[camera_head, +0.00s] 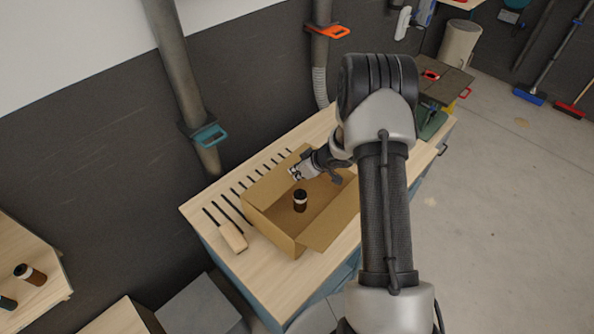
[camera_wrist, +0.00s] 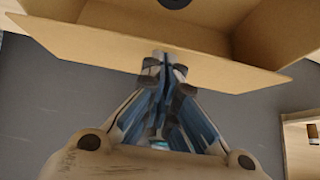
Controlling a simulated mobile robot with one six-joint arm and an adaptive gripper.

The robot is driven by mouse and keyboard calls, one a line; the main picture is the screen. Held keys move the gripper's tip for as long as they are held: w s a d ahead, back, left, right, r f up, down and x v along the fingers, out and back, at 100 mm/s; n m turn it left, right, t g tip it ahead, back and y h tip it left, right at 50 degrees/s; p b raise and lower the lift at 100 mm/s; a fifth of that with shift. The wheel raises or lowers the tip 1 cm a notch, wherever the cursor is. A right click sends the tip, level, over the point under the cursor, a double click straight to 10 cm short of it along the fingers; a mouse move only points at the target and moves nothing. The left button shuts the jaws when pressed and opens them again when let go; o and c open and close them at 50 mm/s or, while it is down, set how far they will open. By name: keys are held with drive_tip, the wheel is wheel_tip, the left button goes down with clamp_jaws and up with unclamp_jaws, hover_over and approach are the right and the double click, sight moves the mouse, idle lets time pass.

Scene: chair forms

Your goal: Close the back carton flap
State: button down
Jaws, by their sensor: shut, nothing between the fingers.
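An open brown cardboard carton (camera_head: 268,222) stands on the wooden bench. Its back flap (camera_wrist: 100,48) stretches across the wrist view, folded outward from the carton's opening. My gripper (camera_head: 296,173) is at the back side of the carton in the head view. In the wrist view my gripper (camera_wrist: 163,62) is shut and empty, with its fingertips at the flap's outer edge. I cannot tell whether they touch it. A dark bottle with a white band (camera_head: 300,201) stands inside the carton. Another flap (camera_head: 329,228) hangs outward at the front right.
The wooden bench top (camera_head: 200,207) has a row of dark slots behind the carton. A wooden block (camera_head: 233,237) lies left of the carton. A grey wall with a pipe (camera_head: 180,70) rises behind. A green-based tool (camera_head: 432,122) stands at the bench's far right end.

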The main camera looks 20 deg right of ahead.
drive_tip(key=shift+s+d+f+p, duration=0.15)
drive_tip(key=shift+s+f+p, duration=0.2)
drive_tip(key=shift+f, duration=0.4)
drive_tip(key=shift+d+f, duration=0.1)
drive_tip(key=shift+f, duration=0.2)
drive_tip(key=shift+s, duration=0.1)
drive_tip(key=shift+r, duration=0.15)
